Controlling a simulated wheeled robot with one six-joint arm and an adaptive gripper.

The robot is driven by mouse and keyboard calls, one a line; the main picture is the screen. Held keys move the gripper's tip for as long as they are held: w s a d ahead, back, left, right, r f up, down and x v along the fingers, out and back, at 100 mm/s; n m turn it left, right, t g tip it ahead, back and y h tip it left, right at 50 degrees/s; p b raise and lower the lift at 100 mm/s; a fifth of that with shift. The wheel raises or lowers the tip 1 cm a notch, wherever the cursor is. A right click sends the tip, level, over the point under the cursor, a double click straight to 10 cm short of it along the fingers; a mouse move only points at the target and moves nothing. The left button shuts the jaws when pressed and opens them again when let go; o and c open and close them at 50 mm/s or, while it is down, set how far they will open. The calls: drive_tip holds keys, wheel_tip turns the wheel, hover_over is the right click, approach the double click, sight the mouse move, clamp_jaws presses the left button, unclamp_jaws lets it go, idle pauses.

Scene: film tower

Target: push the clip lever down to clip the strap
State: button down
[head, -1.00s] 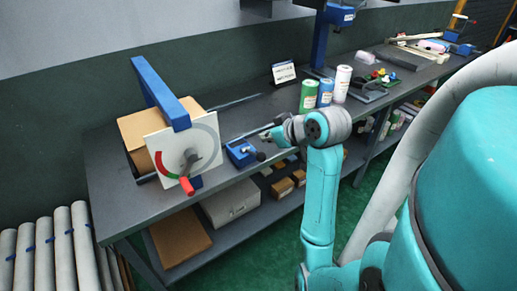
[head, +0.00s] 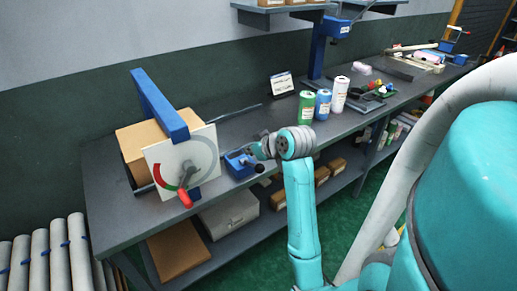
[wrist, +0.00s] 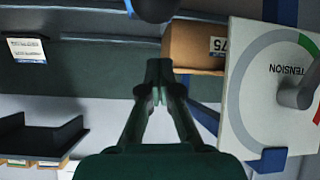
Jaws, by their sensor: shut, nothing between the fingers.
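The clip is a small blue block (head: 238,164) on the front edge of the bench, right of the tension dial. Its lever ends in a dark ball knob (head: 259,169). In the wrist view, which is upside down, a dark round knob (wrist: 155,8) is cut off at the top edge; it looks like the lever's knob. My gripper (head: 257,151) is just above and behind the knob in the head view. In the wrist view my gripper (wrist: 160,78) is shut and empty, apart from the knob. I cannot make out the strap at the clip.
A white tension dial plate (head: 183,160) with a red-handled lever (head: 185,198) stands left of the clip, before a cardboard box (head: 130,143) and blue arm (head: 158,103). Green (head: 306,107), blue (head: 323,104) and white (head: 340,94) rolls stand to the right. Bench between is mostly clear.

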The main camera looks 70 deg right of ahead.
drive_tip(key=shift+s+a+f, duration=0.25)
drive_tip(key=shift+s+f, duration=0.4)
drive_tip(key=shift+f, duration=0.05)
drive_tip(key=shift+s+a+f, duration=0.2)
drive_tip(key=shift+s+f, duration=0.45)
